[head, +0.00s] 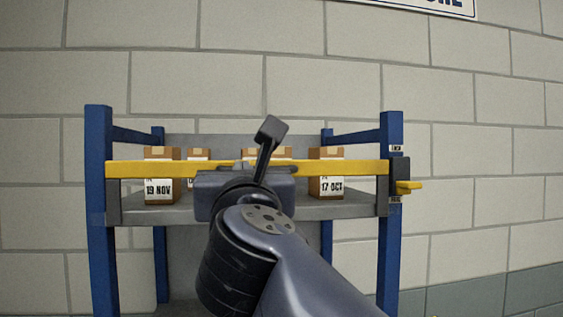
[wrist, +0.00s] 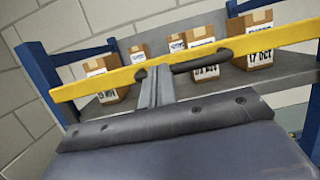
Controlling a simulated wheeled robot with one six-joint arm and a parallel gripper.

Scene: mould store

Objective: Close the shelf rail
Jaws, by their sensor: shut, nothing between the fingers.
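The yellow shelf rail (head: 130,169) lies level across the front of the blue-posted shelf, from the left post to a dark catch (head: 400,172) at the right post. I cannot tell whether the catch is fastened. In the wrist view the rail (wrist: 105,83) runs across the picture with a dark handle (wrist: 205,60) on its front. My gripper (head: 240,172) is at the middle of the rail; in the wrist view its fingers (wrist: 155,80) are together at the handle's left part. They hold nothing. Whether they touch the rail is unclear, and the head view hides the fingertips.
Several cardboard boxes, including one marked 19 NOV (head: 161,170) and one marked 17 OCT (head: 326,187), stand on the grey shelf board (head: 345,207) behind the rail. A yellow lever (head: 410,187) sticks out at the right post. A block wall (head: 480,150) is behind.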

